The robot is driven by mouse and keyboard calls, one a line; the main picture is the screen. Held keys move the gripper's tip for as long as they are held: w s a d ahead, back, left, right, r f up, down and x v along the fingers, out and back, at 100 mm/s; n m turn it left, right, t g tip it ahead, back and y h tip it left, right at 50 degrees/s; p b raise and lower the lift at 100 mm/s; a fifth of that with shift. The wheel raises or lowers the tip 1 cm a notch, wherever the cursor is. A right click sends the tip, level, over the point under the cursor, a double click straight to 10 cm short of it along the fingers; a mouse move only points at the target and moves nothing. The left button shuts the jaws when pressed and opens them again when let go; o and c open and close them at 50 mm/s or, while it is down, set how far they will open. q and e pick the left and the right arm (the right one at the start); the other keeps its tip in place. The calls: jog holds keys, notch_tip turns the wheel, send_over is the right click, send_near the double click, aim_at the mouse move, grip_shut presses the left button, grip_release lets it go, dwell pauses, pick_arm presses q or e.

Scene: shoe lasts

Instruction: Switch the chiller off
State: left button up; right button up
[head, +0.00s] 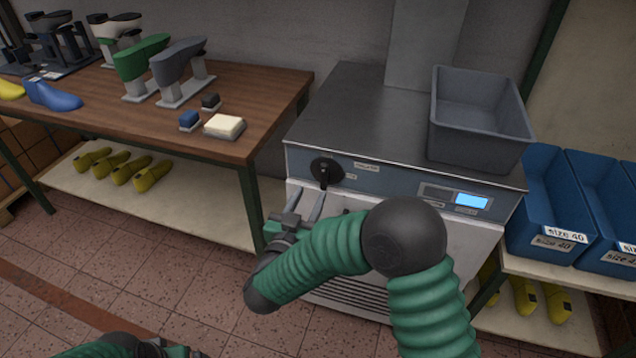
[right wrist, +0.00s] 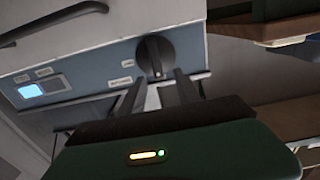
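The chiller (head: 345,110) is a steel-topped cabinet with a blue-grey front panel. A black rotary knob (head: 326,171) sits at the panel's left, its grip pointing roughly down; it also shows in the right wrist view (right wrist: 155,57). A lit blue display (head: 472,201) is at the panel's right. My right gripper (head: 302,201) is open just below and in front of the knob. In the right wrist view its two fingers (right wrist: 159,88) are apart, with the knob just beyond the tips and nothing held. My left gripper (head: 160,347) shows only partly at the bottom edge.
A grey bin (head: 480,125) stands on the chiller's top right. A wooden bench (head: 255,95) with shoe lasts and small blocks is to the left. Blue size 40 crates (head: 545,215) stand on a shelf to the right. The tiled floor in front is open.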

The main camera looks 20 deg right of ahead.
aim_at(323, 176)
jog(key=x, duration=0.5)
jog(key=d+b+x, duration=0.1)
jog(key=x, duration=0.2)
jog(key=shift+s+d+f, duration=0.15)
jog(key=shift+f, duration=0.05)
jog(key=shift+a+r, duration=0.15)
jog(key=shift+a, duration=0.3)
jog(key=shift+c, duration=1.1)
jog(key=shift+d, duration=0.25)
grip_shut()
